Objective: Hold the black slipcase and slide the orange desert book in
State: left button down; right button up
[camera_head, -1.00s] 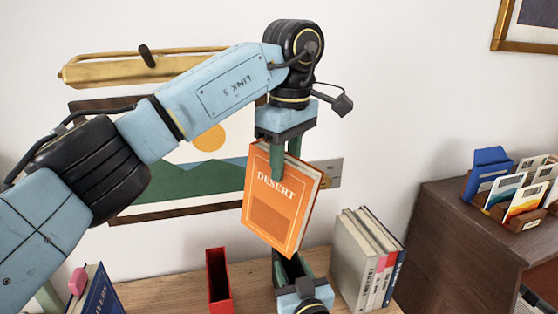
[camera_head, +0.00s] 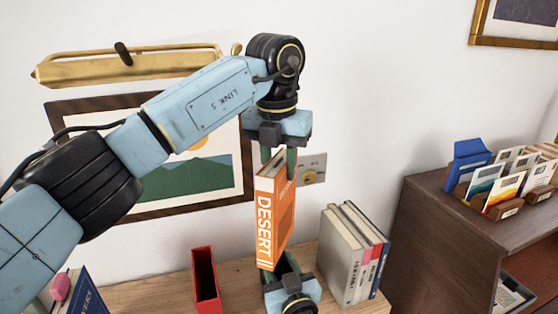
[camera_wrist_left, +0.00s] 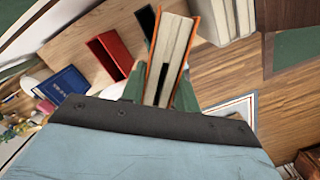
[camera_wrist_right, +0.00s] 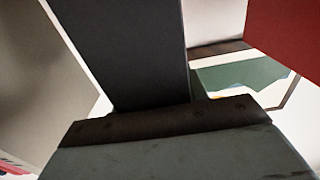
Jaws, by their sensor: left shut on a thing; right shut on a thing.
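The orange desert book (camera_head: 268,222) hangs upright from my left gripper (camera_head: 279,160), its spine facing the head camera. My left gripper is shut on its upper end; the page edges of the book (camera_wrist_left: 172,42) show in the left wrist view. The black slipcase (camera_head: 286,267) is below, held upright in my right gripper (camera_head: 289,284). The book's lower end is at the slipcase's top in the head view; whether it is inside is unclear. In the left wrist view the slipcase (camera_wrist_left: 145,20) shows beside the book. The slipcase (camera_wrist_right: 125,50) fills much of the right wrist view.
A red slipcase (camera_head: 205,280) stands on the wooden surface to the left, and grey books (camera_head: 342,255) stand to the right. A blue book (camera_head: 85,293) is at the lower left. A dark cabinet (camera_head: 425,210) with card holders stands farther right. A framed picture hangs behind.

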pick_arm(q)
jog(key=n, duration=0.3)
jog(key=shift+w+a+f, duration=0.15)
jog(key=shift+w+f, duration=0.15)
jog(key=n, duration=0.3)
jog(key=n+y, duration=0.1)
jog(key=shift+w+a+f+n+t, duration=0.2)
jog(key=shift+w+f+n+t, duration=0.1)
jog(key=shift+w+f, duration=0.1)
jog(key=shift+f, duration=1.1)
jog(key=shift+f, duration=0.1)
dwell(0.4)
jog(key=shift+f, duration=8.1)
jog(key=c, duration=1)
grip_release()
jog(key=shift+o, duration=0.2)
